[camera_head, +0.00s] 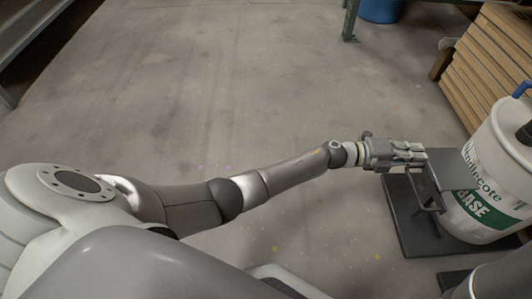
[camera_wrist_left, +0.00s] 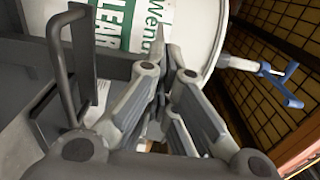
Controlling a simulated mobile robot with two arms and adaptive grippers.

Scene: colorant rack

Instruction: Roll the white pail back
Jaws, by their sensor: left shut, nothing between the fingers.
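The white pail (camera_head: 493,175) with a green label band stands upright on a dark wheeled platform (camera_head: 409,231) at the right of the head view. It also fills the top of the left wrist view (camera_wrist_left: 190,25). A black handle (camera_head: 428,194) rises from the platform's near left side and shows at the left of the wrist view (camera_wrist_left: 65,70). My left gripper (camera_head: 422,155) is shut and empty beside the pail, just above the handle. In the wrist view its fingertips (camera_wrist_left: 162,48) point at the pail's side; whether they touch it I cannot tell. My right gripper is not in view.
Stacked wooden boards (camera_head: 490,65) stand behind the pail at the upper right. A green rack leg (camera_head: 350,20) and a blue container (camera_head: 380,8) are at the top. A blue valve handle (camera_wrist_left: 285,85) sticks out right of the pail. The concrete floor (camera_head: 200,90) to the left is clear.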

